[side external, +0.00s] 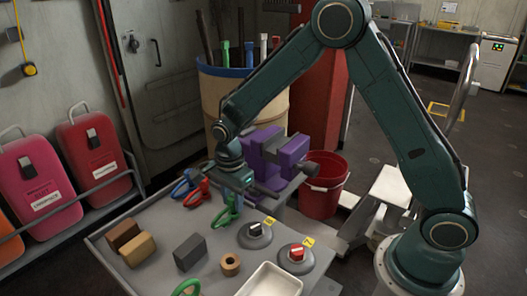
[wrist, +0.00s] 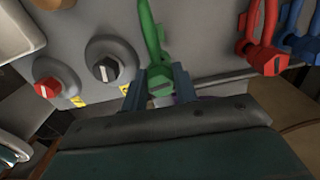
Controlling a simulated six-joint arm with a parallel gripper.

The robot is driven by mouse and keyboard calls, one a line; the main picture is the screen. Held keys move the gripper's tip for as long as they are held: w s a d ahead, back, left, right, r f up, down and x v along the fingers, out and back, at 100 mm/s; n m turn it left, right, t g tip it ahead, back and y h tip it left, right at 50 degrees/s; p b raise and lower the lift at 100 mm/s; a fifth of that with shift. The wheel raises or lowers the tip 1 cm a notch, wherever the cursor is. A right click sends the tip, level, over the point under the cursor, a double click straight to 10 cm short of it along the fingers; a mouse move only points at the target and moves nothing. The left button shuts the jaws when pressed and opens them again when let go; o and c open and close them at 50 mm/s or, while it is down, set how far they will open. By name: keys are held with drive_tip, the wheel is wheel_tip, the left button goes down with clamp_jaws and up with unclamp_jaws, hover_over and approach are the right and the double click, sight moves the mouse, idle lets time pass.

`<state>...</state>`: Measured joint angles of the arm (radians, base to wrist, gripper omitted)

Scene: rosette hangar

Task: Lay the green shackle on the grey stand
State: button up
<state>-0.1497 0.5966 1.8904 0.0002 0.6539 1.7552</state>
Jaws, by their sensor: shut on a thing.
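The green shackle (side external: 228,213) is upright below my gripper (side external: 236,186), over the far part of the grey table. In the wrist view my gripper (wrist: 160,92) is shut on the green shackle (wrist: 154,45) at its pin end, one finger on each side. I cannot tell whether the shackle touches the table. A dark grey block (side external: 190,252) on the table, left of and nearer than the shackle, may be the grey stand. It has nothing on it and does not show in the wrist view.
A blue shackle (side external: 181,187) and red shackle (side external: 197,193) stand left of my gripper. Two round knob bases (side external: 255,236) (side external: 296,258) are to its right. Brown (side external: 122,234) and tan (side external: 138,250) blocks, a roll (side external: 230,264), a white tray (side external: 270,281) and a purple vise (side external: 276,160) surround it.

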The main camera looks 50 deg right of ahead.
drive_tip(key=shift+f, duration=0.65)
drive_tip(key=o, duration=1.2)
drive_tip(key=shift+c, duration=0.2)
wheel_tip(320, 180, up, 14)
